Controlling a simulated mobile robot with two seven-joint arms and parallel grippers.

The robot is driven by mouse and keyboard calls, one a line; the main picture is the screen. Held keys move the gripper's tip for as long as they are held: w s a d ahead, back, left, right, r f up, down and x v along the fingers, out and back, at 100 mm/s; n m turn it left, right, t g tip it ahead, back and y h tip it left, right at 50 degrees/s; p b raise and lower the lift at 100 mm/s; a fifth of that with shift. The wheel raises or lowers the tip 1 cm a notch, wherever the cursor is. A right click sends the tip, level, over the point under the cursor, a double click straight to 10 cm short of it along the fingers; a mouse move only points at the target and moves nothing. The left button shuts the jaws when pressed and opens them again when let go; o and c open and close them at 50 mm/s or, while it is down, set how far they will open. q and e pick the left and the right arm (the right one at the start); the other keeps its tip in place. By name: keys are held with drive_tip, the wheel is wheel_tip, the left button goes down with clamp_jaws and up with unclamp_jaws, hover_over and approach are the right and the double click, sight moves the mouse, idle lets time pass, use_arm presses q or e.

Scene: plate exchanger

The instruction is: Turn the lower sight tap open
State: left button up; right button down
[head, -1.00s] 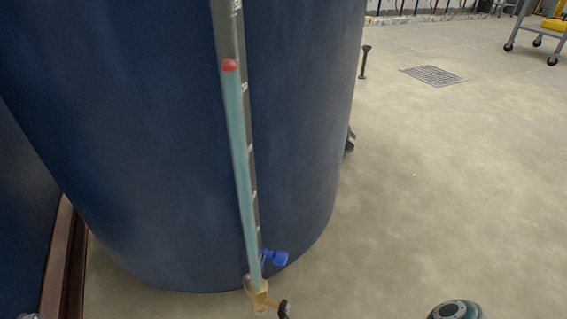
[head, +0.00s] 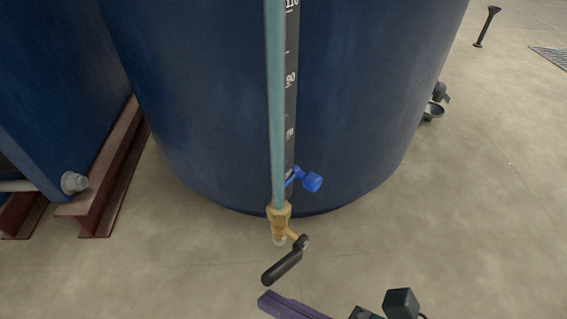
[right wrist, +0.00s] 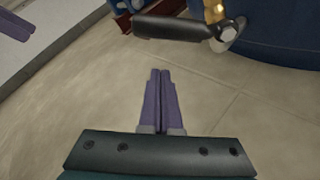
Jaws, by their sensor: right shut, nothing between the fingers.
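A teal sight tube (head: 276,110) runs down the blue tank (head: 210,120) to a brass tap body (head: 279,218). A black lever (head: 283,267) on the brass tap slants down and left from its pivot. A blue handle (head: 311,182) sits just above and right of the brass body. I cannot tell which handle is the lower sight tap. My right gripper (head: 266,298), with purple fingers, is just below the black lever, apart from it. In the right wrist view its fingers (right wrist: 161,72) are shut and empty, and the black lever (right wrist: 172,27) lies beyond the fingertips.
A black fitting (head: 434,108) sticks out at the tank's right side. The concrete floor around the tap looks clear.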

sight(289, 259)
drive_tip(key=shift+w+d+r, duration=0.15)
drive_tip(key=shift+d+r, duration=0.05)
drive_tip(key=shift+r, duration=0.35)
drive_tip(key=shift+w+d+r, duration=0.2)
drive_tip(key=shift+d+r, duration=0.05)
drive_tip(key=shift+r, duration=0.35)
drive_tip(key=shift+w+d+r, duration=0.15)
drive_tip(key=shift+d+r, duration=0.05)
drive_tip(key=shift+r, duration=0.35)
drive_tip(key=shift+s, duration=0.15)
